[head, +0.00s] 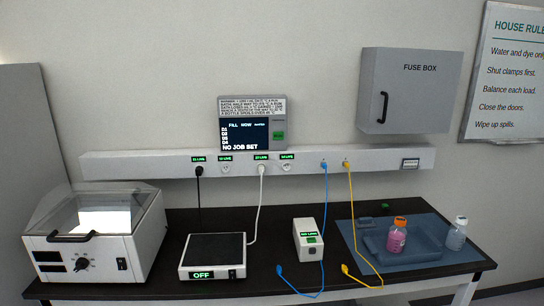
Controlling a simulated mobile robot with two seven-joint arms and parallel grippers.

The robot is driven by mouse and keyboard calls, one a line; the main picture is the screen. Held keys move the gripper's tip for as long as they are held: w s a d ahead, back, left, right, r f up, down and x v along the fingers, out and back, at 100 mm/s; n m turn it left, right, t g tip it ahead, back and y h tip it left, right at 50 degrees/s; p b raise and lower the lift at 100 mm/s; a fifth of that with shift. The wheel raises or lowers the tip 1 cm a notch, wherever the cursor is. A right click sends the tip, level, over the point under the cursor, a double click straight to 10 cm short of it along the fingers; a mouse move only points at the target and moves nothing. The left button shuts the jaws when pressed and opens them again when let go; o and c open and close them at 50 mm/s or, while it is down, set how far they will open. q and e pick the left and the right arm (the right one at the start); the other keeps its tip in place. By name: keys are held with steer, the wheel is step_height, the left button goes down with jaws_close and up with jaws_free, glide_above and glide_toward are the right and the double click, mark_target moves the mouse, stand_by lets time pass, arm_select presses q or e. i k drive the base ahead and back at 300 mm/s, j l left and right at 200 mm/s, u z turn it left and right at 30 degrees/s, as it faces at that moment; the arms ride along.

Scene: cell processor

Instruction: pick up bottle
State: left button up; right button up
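A small bottle of pink liquid (397,240) with an orange cap and a pale label stands upright in the blue tray area at the right of the bench. A second bottle (456,238), clear or pale with a white cap, stands upright to its right, near the tray's right edge. The two bottles are apart. Neither of my grippers is in the head view, and nothing is touching either bottle.
The blue tray or mat (350,228) lies on the dark bench (270,270). Left of it are a white box (309,242), a flat device reading OFF (213,254) and a clear-lidded machine (95,240). A fuse box (410,92) is above.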

mark_target(457, 235)
steer(key=z, duration=1.25)
steer(key=i+l+u, duration=0.1)
steer(key=u, duration=0.6)
steer(key=i+l+u, duration=0.35)
steer(key=l, duration=0.25)
steer(key=i+l+u, duration=0.15)
steer(key=i+l, duration=0.15)
